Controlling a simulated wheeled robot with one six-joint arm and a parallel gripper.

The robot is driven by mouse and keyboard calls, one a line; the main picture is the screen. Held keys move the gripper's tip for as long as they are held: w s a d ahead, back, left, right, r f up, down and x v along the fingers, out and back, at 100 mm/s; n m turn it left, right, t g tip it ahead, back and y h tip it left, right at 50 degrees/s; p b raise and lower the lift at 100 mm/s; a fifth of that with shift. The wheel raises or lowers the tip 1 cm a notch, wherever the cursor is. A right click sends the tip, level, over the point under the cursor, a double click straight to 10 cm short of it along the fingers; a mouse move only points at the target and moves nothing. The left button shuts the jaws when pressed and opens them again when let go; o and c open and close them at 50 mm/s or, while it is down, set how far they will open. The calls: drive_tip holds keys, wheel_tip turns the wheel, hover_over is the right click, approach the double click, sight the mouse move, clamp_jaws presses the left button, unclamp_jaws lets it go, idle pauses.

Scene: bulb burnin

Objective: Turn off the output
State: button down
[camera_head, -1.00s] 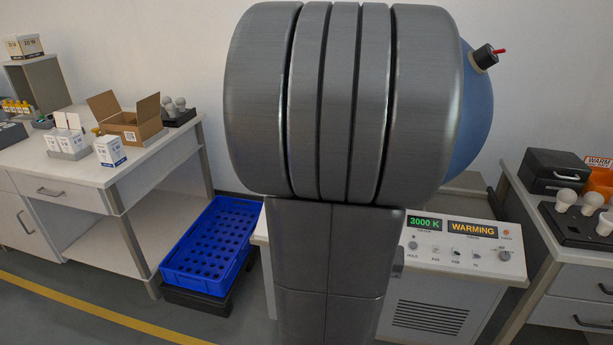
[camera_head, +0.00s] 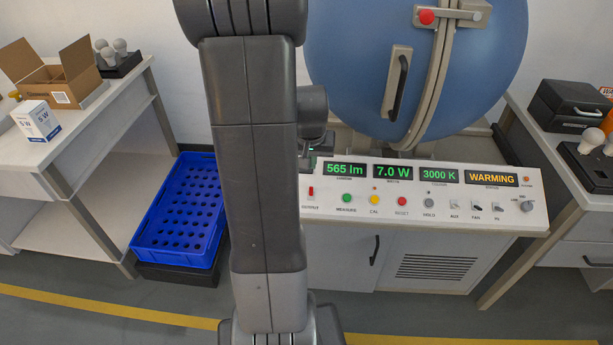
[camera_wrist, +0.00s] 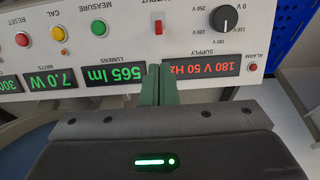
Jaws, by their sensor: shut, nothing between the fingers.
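The red output switch (camera_head: 311,191) is at the left of the visible front panel (camera_head: 350,208), just right of my arm. It also shows in the wrist view (camera_wrist: 158,27), where the panel appears upside down. My gripper (camera_wrist: 160,68) is shut and empty. Its fingertips point toward the switch, with a gap in the picture between them. They overlap the panel near the lumens display (camera_wrist: 115,76) and the supply display (camera_wrist: 201,66). In the head view my arm hides the panel's left part and most of the gripper.
Green (camera_head: 347,198), yellow (camera_head: 374,200) and red (camera_head: 402,201) buttons sit right of the switch. A supply knob (camera_wrist: 224,18) is close by in the wrist view. The blue sphere (camera_head: 350,60) stands behind the panel. A blue crate (camera_head: 143,235) is on the left.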

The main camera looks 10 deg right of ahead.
sight(311, 191)
drive_tip(key=shift+f, duration=0.1)
drive_tip(key=b+x, duration=0.1)
drive_tip(key=x, duration=0.9)
drive_tip(key=shift+b, duration=0.6)
